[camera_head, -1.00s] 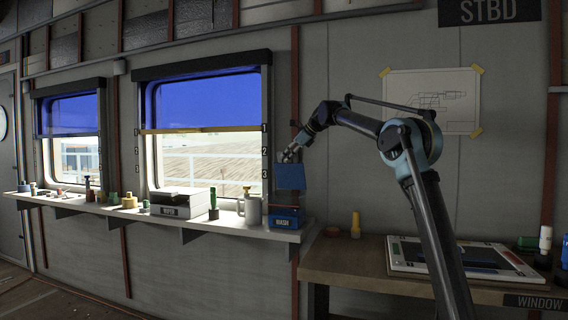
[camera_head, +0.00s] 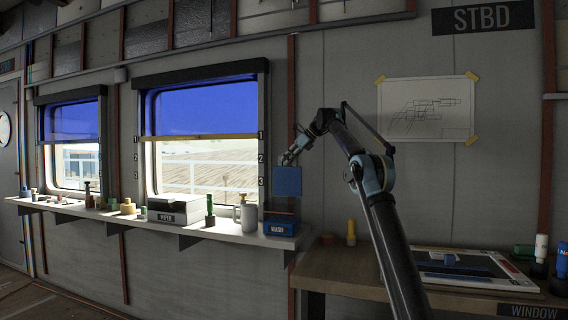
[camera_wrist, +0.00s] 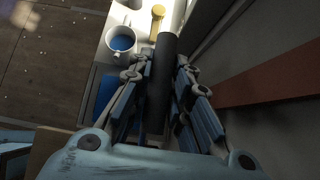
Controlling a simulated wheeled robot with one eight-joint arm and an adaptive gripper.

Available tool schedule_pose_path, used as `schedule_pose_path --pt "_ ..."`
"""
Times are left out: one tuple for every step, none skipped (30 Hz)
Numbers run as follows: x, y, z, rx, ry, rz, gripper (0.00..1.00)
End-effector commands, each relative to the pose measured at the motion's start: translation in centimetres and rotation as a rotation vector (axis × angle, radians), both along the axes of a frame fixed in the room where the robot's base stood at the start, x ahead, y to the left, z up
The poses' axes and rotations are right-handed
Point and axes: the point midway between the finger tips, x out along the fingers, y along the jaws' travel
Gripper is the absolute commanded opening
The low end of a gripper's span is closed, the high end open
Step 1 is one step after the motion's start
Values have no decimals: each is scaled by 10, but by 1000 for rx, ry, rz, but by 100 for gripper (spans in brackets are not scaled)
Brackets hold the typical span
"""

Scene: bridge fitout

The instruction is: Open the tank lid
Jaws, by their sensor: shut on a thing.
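The tank (camera_head: 281,227) is a small blue box with a dark label, at the right end of the window shelf. Its blue lid (camera_head: 287,183) shows as a raised, nearly upright panel above the box. Whether it joins the tank's back edge is unclear. My gripper (camera_head: 290,157) is at the lid's top edge. In the wrist view my gripper (camera_wrist: 163,75) is shut around a dark cylindrical bar (camera_wrist: 162,60), which seems to be the lid's handle. A blue surface (camera_wrist: 106,92) shows left of the fingers; the tank's inside is hidden.
A white jug (camera_head: 250,217) stands just left of the tank; a grey box (camera_head: 174,210) and several small items line the shelf (camera_head: 190,226). The wall is close behind my gripper. A wooden bench (camera_head: 340,272) with a yellow bottle (camera_head: 351,233) is at right.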

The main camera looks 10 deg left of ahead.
Motion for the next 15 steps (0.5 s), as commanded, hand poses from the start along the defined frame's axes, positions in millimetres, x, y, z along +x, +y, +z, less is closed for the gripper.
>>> schedule_pose_path --pt "1 1 0 2 0 0 0" --pt "1 0 0 2 0 -1 0" --pt "2 -1 0 2 0 -1 0" --pt "3 -2 0 2 0 -3 0" --pt "3 -3 0 2 0 -3 0" --pt "3 -3 0 2 0 -3 0" --pt "3 -3 0 2 -1 -4 0" --pt "4 -4 0 2 -1 -4 0" --pt "4 -4 0 1 -1 -4 0" --pt "4 -4 0 1 -1 -4 0" --pt "4 -4 0 1 -1 -4 0" --pt "4 -4 0 1 -1 -4 0" --pt "4 -4 0 1 -1 -4 0" --pt "4 -4 0 1 -1 -4 0" --pt "4 -4 0 1 -1 -4 0"
